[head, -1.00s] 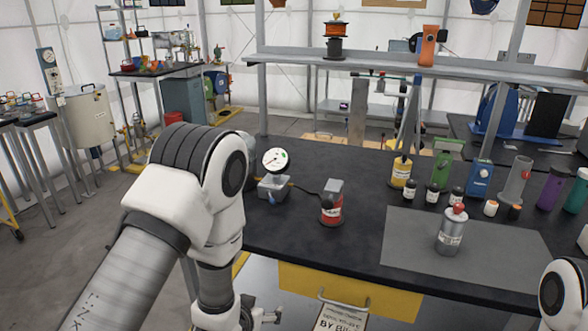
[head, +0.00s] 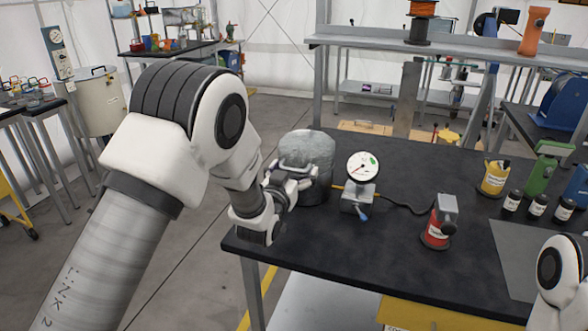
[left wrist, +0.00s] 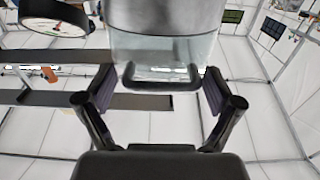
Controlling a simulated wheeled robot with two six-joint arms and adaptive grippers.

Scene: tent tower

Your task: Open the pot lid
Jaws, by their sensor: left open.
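The pot (head: 308,150) is a grey cylinder with a pale mottled top, upright near the left end of the black workbench. In the left wrist view the pot (left wrist: 165,20) fills the upper middle, with a dark U-shaped handle (left wrist: 160,82) on it. My left gripper (head: 300,174) is at the pot's near left side. In the left wrist view its open fingers (left wrist: 158,92) stand on either side of the handle, with gaps to it. Whether the lid is separate from the body cannot be told. My right gripper is out of view.
A round dial gauge (head: 362,168) stands close to the pot's right; it also shows in the left wrist view (left wrist: 55,16). The workbench (head: 330,245) is bare in front of the pot. A shelf (head: 450,45) runs above.

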